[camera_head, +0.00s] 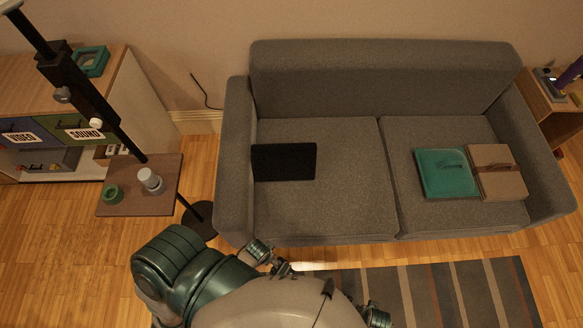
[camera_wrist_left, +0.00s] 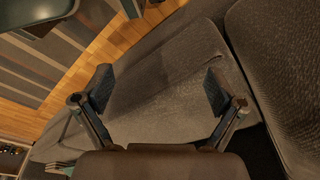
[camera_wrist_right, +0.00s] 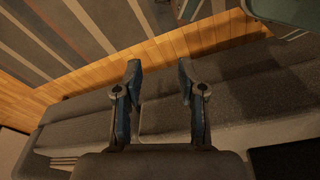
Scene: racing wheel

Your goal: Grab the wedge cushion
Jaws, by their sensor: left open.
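No object is clearly recognisable as a wedge cushion. A black, flat-looking rectangular piece (camera_head: 284,161) lies on the left seat of the grey sofa (camera_head: 380,75); I cannot tell from above whether it is wedge-shaped. A dark patch, likely the same piece, shows at the lower right of the right wrist view (camera_wrist_right: 285,162). My left gripper (camera_wrist_left: 160,88) is open and empty, with grey sofa fabric beyond its fingers. In the head view it is near the sofa's front edge, apart from the black piece. My right gripper (camera_wrist_right: 159,75) is open with a narrower gap, and empty.
A teal folded item (camera_head: 446,173) and a brown box-like item (camera_head: 497,171) lie on the right seat. A small stand table (camera_head: 135,200) with a cup and green ring stands left of the sofa. A striped rug (camera_head: 440,290) lies in front.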

